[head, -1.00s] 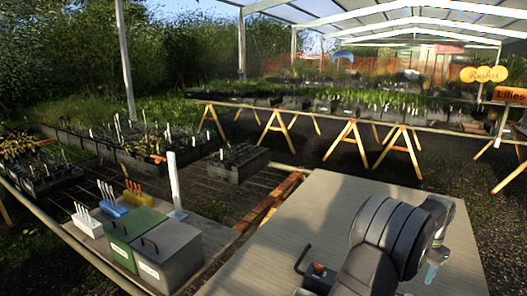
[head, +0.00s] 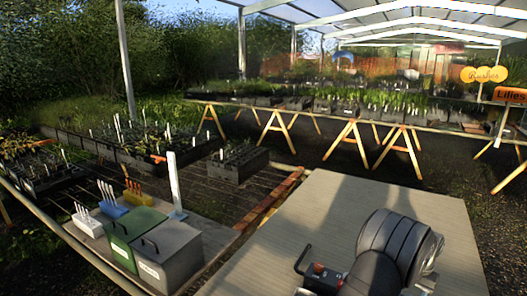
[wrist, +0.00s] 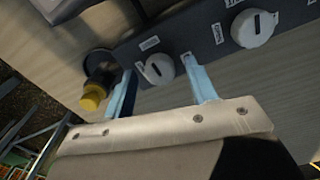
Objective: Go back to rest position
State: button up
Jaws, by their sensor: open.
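My gripper (wrist: 158,64) shows in the wrist view as two light blue fingers, spread apart with nothing held between them. Behind the fingers is a dark panel (wrist: 222,62) with round white dials (wrist: 254,27) and small labels. I cannot tell the gap between fingers and panel. In the head view my arm is folded low at the bottom right, over the wooden worktop (head: 330,215). The gripper is mostly hidden behind the arm there.
A yellow-capped object (wrist: 92,97) lies left of the fingers. A small dark box with a red button (head: 319,268) is left of my arm. Green (head: 125,240) and grey (head: 168,255) bins and racks stand at lower left. The worktop's middle is clear.

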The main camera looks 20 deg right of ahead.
jog(key=n, duration=1.2)
jog(key=shift+n, duration=0.3)
jog(key=shift+o, duration=0.2)
